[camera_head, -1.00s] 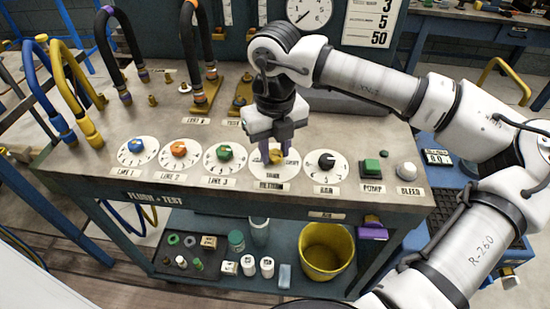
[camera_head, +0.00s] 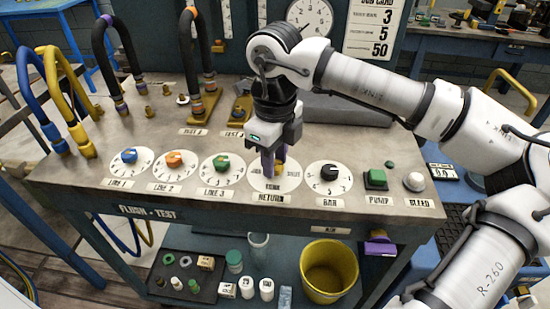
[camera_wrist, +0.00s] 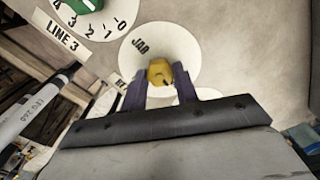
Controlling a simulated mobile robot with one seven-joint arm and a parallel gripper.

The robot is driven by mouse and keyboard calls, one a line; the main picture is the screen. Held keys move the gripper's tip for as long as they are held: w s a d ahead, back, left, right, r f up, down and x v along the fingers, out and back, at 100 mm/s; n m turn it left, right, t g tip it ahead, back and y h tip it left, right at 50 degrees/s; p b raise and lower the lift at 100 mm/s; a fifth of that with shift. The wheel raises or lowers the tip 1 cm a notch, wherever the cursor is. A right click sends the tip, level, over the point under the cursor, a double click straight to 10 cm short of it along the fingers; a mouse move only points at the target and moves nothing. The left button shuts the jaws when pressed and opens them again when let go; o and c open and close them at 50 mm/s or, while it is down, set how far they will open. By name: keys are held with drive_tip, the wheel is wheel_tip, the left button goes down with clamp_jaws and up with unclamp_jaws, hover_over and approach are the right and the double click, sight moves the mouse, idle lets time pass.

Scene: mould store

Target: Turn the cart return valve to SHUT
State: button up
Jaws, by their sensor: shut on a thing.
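The return valve has a yellow knob (camera_wrist: 161,72) at the middle of a round white dial (camera_head: 258,183), above the RETURN label (camera_head: 271,198). The dial is marked JAR on the left, TANK at the front, and a word on the right too small to read surely. My gripper (camera_head: 273,161) points down and is shut on the knob. In the wrist view its purple fingers (camera_wrist: 165,90) stand on either side of the knob. The fingers hide much of the knob in the head view, and I cannot tell where its pointer stands.
The LINE 3 knob (camera_head: 221,162) is close on the left and the black BAR knob (camera_head: 329,172) close on the right. The green PUMP button (camera_head: 376,178) and white BLEED button (camera_head: 415,181) are farther right. Hoses (camera_head: 110,60) rise at the back left. A yellow bucket (camera_head: 328,270) stands below.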

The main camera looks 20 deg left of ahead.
idle(0.3)
drive_tip(key=o, duration=1)
drive_tip(key=shift+c, duration=0.2)
wheel_tip(320, 180, up, 14)
drive_tip(key=shift+p, duration=0.3)
drive_tip(key=shift+s+a+f, duration=0.1)
